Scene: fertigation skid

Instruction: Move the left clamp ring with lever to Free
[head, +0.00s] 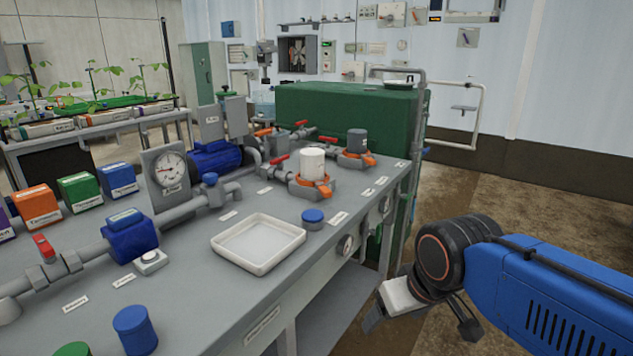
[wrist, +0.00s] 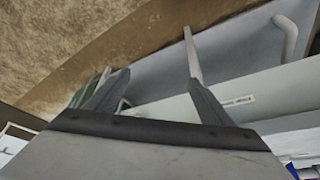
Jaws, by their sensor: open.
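The left clamp ring with lever (head: 298,181) is an orange ring around the base of a white filter cup (head: 312,163) on the grey bench. An orange part of it shows at the cup's right front; its exact lever position is too small to tell. A second orange clamp ring (head: 367,160) sits under a dark grey cup (head: 357,141) behind it to the right. My gripper (head: 421,322) is off the bench's right side, well apart from both rings. The wrist view shows its two fingers spread with nothing between them (wrist: 155,95).
The bench carries a white tray (head: 258,264), a blue cap (head: 313,216), a pressure gauge (head: 171,170) and red-handled valves (head: 280,160). A green tank (head: 335,112) with a grey pipe frame (head: 421,120) stands behind. The floor at right is clear.

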